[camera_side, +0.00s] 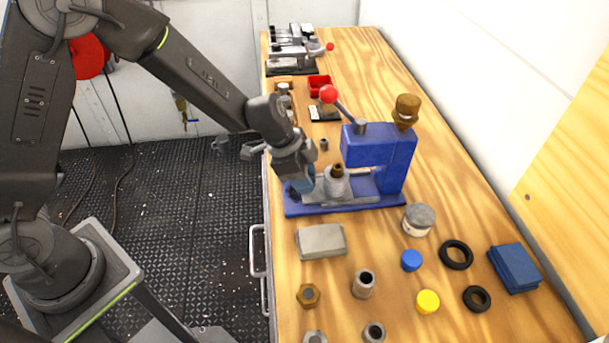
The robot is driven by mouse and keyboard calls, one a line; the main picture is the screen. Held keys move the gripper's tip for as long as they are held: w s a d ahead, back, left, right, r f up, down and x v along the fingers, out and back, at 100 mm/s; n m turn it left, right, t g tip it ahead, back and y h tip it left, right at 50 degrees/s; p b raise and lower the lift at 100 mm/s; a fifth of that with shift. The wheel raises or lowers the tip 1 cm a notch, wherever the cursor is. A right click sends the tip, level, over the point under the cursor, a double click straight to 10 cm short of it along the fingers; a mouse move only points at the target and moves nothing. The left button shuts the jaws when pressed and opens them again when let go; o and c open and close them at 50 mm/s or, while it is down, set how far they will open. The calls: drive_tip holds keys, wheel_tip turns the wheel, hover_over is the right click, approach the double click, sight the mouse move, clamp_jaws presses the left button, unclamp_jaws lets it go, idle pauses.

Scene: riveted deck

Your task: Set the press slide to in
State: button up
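A blue press (378,157) with a long base stands on the wooden bench, its lever with a red ball knob (328,94) rising at the upper left. The grey press slide (348,190) lies on the base, with a fixture holding a small brown bushing (338,170) at its left part. My gripper (306,186) is at the left end of the press base, right by the slide's outer end. Its fingers are partly hidden and small, so I cannot tell whether they are open, shut or touching the slide.
A grey block (321,241), a jar (418,219), blue and yellow caps, black rings (456,254) and several metal bushings lie on the near bench. A blue box (514,268) is at right. A grey vise-like device (292,48) and red bin (318,84) stand at the back.

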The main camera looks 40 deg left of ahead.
sight(324, 175)
clamp_jaws()
drive_tip(key=shift+w, duration=0.1)
drive_tip(key=shift+w+d, duration=1.35)
drive_tip(key=shift+d, duration=0.1)
drive_tip(key=shift+o, duration=2.1)
unclamp_jaws()
drive_tip(key=v, duration=1.4)
